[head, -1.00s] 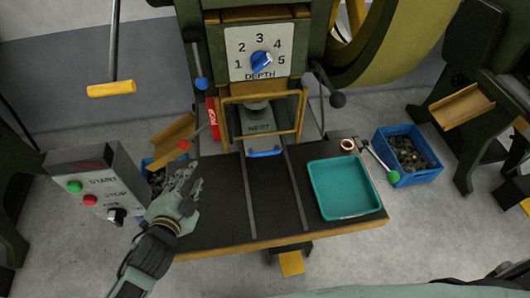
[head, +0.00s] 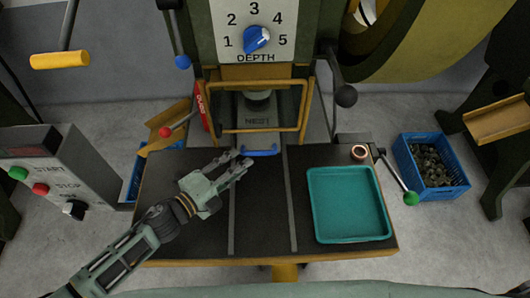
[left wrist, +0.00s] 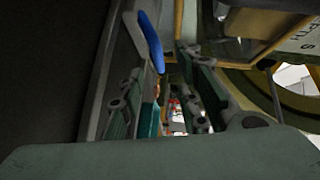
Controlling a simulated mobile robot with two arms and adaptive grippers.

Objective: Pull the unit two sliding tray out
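The sliding tray (head: 258,120), a grey plate marked NEST, sits inside the press behind a yellow guard frame (head: 306,110). Its blue handle (head: 262,152) sticks out at the front edge, between two grey rails on the black table (head: 265,215). My left gripper (head: 240,159) is open and empty just left of the handle, its fingers pointing at it. In the left wrist view the blue handle (left wrist: 150,42) shows close by, near the left finger, with the two fingers (left wrist: 165,90) apart. I cannot tell whether they touch it. My right gripper is out of view.
A teal tray (head: 317,232) and a copper ring (head: 359,152) are on the table's right. A lever with a green knob (head: 411,198) and a blue crate (head: 400,160) stand beyond. A red-knobbed lever (head: 166,132) and the button box (head: 85,165) are at left.

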